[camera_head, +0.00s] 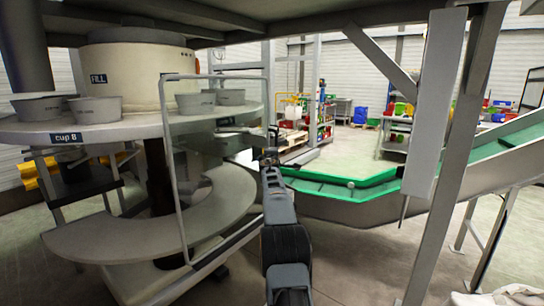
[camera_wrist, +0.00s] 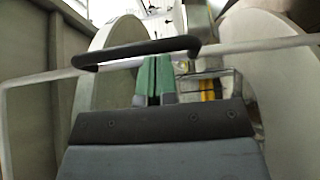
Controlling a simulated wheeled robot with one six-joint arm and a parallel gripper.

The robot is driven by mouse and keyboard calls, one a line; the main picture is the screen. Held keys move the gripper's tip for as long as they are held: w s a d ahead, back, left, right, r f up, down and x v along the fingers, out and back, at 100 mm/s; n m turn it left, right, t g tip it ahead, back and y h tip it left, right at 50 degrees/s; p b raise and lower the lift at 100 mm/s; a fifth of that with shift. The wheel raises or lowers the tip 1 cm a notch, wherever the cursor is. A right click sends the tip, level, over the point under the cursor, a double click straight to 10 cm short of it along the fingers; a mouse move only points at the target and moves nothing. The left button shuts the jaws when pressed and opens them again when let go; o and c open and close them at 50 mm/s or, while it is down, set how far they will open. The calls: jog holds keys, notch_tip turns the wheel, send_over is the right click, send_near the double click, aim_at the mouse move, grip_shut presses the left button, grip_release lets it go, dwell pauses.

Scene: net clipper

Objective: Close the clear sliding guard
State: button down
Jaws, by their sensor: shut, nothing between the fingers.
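The clear sliding guard (camera_head: 177,187) is a see-through pane in a light metal frame, standing in front of the round cup machine in the head view. In the wrist view its frame rail (camera_wrist: 262,45) crosses the picture, with a black bar handle (camera_wrist: 135,53) on it. My gripper (camera_head: 269,157) is at the guard's right edge in the head view. In the wrist view its green fingers (camera_wrist: 155,70) are together and empty, with their tips at the handle's lower edge. I cannot tell whether they touch it.
The round table with grey cups (camera_head: 95,109) stands behind and left of the guard, above a curved lower ledge (camera_head: 150,232). A green conveyor (camera_head: 345,190) runs to the right of my arm. A grey post (camera_head: 455,150) stands at the right. Shelves are far back.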

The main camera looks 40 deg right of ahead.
jog(key=shift+s+d+r, duration=0.25)
jog(key=shift+d+r, duration=0.05)
jog(key=shift+r, duration=0.05)
jog(key=shift+a, duration=0.1)
jog(key=s+a+b, duration=0.6)
jog(key=a+b, duration=0.4)
jog(key=a, duration=0.1)
jog(key=shift+s+a+f, duration=0.25)
jog(key=shift+s+f, duration=0.05)
jog(key=shift+f, duration=0.05)
